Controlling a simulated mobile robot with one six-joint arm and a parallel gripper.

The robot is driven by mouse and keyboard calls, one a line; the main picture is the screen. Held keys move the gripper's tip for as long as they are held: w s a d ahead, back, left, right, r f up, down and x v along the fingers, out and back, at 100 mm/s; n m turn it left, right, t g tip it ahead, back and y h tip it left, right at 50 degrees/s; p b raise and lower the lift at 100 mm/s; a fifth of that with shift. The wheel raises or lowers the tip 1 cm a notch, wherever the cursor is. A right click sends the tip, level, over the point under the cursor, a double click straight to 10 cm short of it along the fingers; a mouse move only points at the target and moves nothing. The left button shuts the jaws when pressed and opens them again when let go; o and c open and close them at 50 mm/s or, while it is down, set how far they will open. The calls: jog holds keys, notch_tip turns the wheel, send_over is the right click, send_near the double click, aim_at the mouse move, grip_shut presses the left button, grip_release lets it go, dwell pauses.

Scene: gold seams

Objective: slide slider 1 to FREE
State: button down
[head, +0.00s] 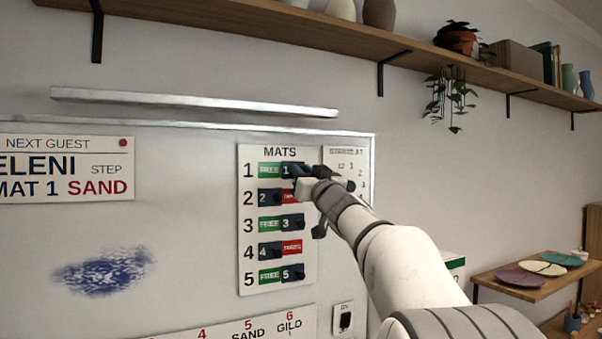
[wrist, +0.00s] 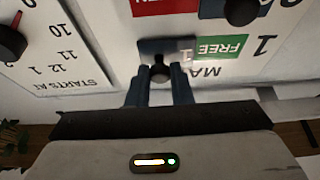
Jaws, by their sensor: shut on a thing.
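The MATS board (head: 246,215) hangs on the wall panel, with numbered rows and a dark blue slider in each. Slider 1 (head: 287,170) is at the right end of the top row, and the green FREE label (head: 268,169) shows at its left. In the wrist view, which is upside down, slider 1 (wrist: 150,46) has a dark knob (wrist: 160,73) between the two fingers of my gripper (wrist: 160,80). The green FREE label (wrist: 220,47) shows whole there. In the head view my gripper (head: 302,178) partly covers slider 1's right end.
Slider 2 (head: 268,197) and slider 4 (head: 268,251) sit at the left with red labels beside them. Slider 3 (head: 291,222) and slider 5 (head: 291,272) sit at the right with FREE showing. A STARTS AT dial panel (head: 340,154) is close right of the board.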

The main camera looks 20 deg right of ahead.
jog(key=shift+d+r, duration=0.1)
jog(key=shift+d, duration=0.05)
jog(key=c, duration=1.3)
grip_release()
jog(key=shift+d, duration=0.15)
jog(key=b+v, duration=0.3)
jog(key=v, duration=0.5)
